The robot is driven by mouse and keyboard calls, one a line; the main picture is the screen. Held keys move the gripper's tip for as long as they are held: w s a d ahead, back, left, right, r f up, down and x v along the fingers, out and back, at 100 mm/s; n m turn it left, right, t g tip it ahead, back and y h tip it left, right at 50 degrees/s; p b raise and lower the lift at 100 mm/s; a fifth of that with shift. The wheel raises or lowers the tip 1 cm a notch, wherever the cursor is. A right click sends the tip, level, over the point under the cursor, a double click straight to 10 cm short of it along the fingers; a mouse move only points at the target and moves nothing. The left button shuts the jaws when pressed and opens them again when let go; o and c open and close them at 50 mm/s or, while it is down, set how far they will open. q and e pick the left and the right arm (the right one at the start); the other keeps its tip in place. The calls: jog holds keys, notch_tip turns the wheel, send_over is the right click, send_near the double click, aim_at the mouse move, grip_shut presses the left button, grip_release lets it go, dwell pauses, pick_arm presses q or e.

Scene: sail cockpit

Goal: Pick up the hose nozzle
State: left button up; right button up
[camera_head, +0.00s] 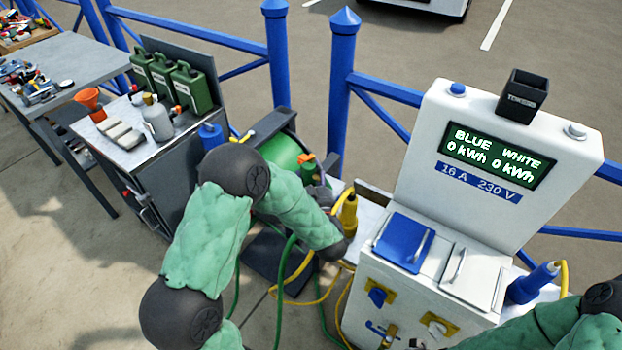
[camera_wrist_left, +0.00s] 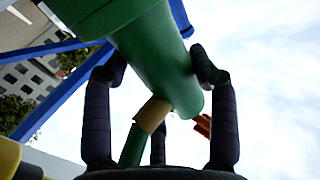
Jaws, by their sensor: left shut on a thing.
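The hose nozzle (camera_head: 307,171) is green with an orange part at its top. It stands in front of the green hose reel (camera_head: 280,149), partly hidden by my fingers. My left gripper (camera_head: 318,182) is shut on it. In the left wrist view the nozzle (camera_wrist_left: 160,55) runs as a thick green cylinder between the dark fingers of my left gripper (camera_wrist_left: 158,70), with a brass-coloured collar and a green hose below it. An orange piece shows beside it. Part of my right arm is at the lower right; its gripper is out of view.
A white power pedestal (camera_head: 480,230) with a blue and a white lid stands to the right. A yellow plug (camera_head: 348,214) is close beside my left wrist. Green and yellow hoses hang below. A workbench (camera_head: 140,150) with green cans and a blue railing (camera_head: 343,90) are behind.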

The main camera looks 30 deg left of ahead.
aim_at(299, 163)
pick_arm(q)
jog(key=shift+r, duration=0.55)
notch_tip(299, 163, up, 3)
jog(key=shift+f+p, duration=0.1)
jog(key=shift+p, duration=1)
jog(key=s+r, duration=0.1)
jog(key=s+a+r+p, duration=0.1)
jog(key=r, duration=0.1)
jog(key=s+a+r+p, duration=0.1)
jog(key=s, duration=0.1)
jog(key=shift+r, duration=0.4)
jog(key=s+a+r+p, duration=0.1)
jog(key=s, duration=0.1)
jog(key=s+a+r+p, duration=0.1)
jog(key=s+r, duration=0.1)
jog(key=s, duration=0.1)
jog(key=s+a+r, duration=0.1)
jog(key=s, duration=0.2)
jog(key=shift+s+a+r+p, duration=0.15)
jog(key=shift+s+a+p, duration=0.1)
jog(key=shift+a+p, duration=0.15)
notch_tip(299, 163, up, 3)
jog(key=shift+s+p, duration=0.15)
jog(key=shift+p, duration=0.95)
